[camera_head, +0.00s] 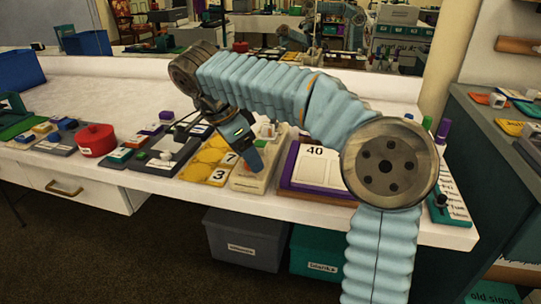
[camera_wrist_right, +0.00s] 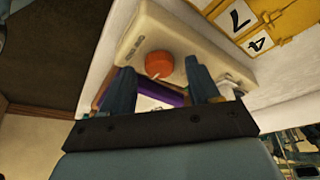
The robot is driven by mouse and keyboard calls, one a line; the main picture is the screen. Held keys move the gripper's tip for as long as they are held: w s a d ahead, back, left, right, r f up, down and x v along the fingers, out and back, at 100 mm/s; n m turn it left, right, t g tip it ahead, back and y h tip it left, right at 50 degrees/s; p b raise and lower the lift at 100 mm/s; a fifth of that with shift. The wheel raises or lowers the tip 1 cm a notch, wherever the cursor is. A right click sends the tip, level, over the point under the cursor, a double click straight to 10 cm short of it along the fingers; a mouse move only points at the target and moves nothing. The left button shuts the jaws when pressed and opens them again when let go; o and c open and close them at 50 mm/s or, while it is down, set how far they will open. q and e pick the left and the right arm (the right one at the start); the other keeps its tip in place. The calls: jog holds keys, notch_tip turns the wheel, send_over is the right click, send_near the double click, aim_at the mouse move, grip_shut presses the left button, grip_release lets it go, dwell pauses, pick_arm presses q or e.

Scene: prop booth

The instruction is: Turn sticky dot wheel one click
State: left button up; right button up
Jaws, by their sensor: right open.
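The sticky dot wheel appears to be the round orange knob (camera_wrist_right: 159,64) on a cream base (camera_wrist_right: 145,35) in the right wrist view. In the head view the cream base (camera_head: 246,186) sits near the table's front edge, between yellow number tiles and a purple-edged board; the orange knob is mostly hidden there. My right gripper (camera_head: 258,164) points down over the base. In the wrist view its two blue fingers (camera_wrist_right: 158,72) are spread, one towards each side of the knob. I cannot tell whether they touch it. My left gripper is not in view.
The yellow number tiles (camera_head: 209,158) stand close on the left of the base. A purple-edged board marked 40 (camera_head: 315,164) is close on the right. A red round object (camera_head: 96,140) and dark trays lie further left. The white table (camera_head: 100,88) is clear behind them.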

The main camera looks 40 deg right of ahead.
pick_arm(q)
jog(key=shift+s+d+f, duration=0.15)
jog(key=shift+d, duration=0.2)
pick_arm(e)
jog(key=shift+d+f, duration=0.1)
jog(key=shift+f, duration=0.25)
jog(key=shift+c, duration=0.4)
jog(key=c, duration=1)
jog(key=shift+o, duration=0.2)
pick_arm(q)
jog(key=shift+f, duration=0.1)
